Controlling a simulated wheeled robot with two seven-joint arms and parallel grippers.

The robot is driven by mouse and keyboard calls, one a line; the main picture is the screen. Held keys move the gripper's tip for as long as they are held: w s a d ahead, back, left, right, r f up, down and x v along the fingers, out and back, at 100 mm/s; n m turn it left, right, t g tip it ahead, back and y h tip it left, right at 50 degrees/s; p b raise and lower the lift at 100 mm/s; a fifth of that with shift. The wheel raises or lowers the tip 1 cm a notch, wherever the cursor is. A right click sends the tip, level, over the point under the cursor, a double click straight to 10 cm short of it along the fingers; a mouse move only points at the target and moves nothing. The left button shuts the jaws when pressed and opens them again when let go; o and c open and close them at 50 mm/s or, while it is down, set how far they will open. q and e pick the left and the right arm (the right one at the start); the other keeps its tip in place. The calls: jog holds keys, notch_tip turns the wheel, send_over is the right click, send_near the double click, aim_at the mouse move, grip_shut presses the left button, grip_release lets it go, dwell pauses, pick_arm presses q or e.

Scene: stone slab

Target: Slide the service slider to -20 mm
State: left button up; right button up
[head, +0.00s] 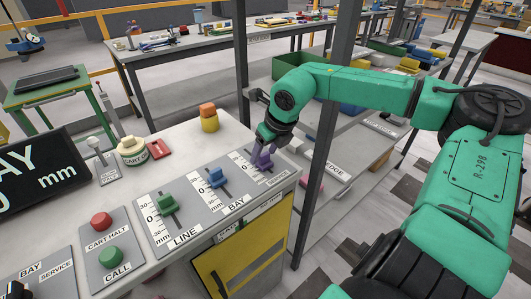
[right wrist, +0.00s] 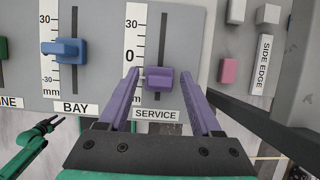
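The service slider's purple knob (right wrist: 160,78) sits in its vertical slot below the 0 mark, on the lower half of the scale (right wrist: 134,45). The SERVICE label (right wrist: 156,115) is beneath it. My right gripper (right wrist: 162,74) is open, its purple fingers one on each side of the knob with gaps visible. In the head view the right gripper (head: 264,157) is over the service slider at the panel's right end and partly hides it. My left gripper (right wrist: 50,124) shows small at lower left in the right wrist view, its fingers apart and empty.
The blue BAY knob (head: 216,178) and green LINE knob (head: 166,203) stand left of the service slider. A dark upright post (head: 325,130) is close to my right arm. A cut-off display (head: 40,175) and the red CART HALT button (head: 101,221) are further left.

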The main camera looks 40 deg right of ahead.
jog(key=shift+s+r, duration=0.1)
jog(key=shift+s, duration=0.1)
jog(key=shift+r, duration=0.25)
pick_arm(q)
jog(key=shift+f+b, duration=0.6)
pick_arm(e)
jog(key=v, duration=1.4)
jog(key=shift+s, duration=0.25)
pick_arm(q)
jog(key=shift+r, duration=0.1)
pick_arm(e)
jog(key=shift+r, duration=0.1)
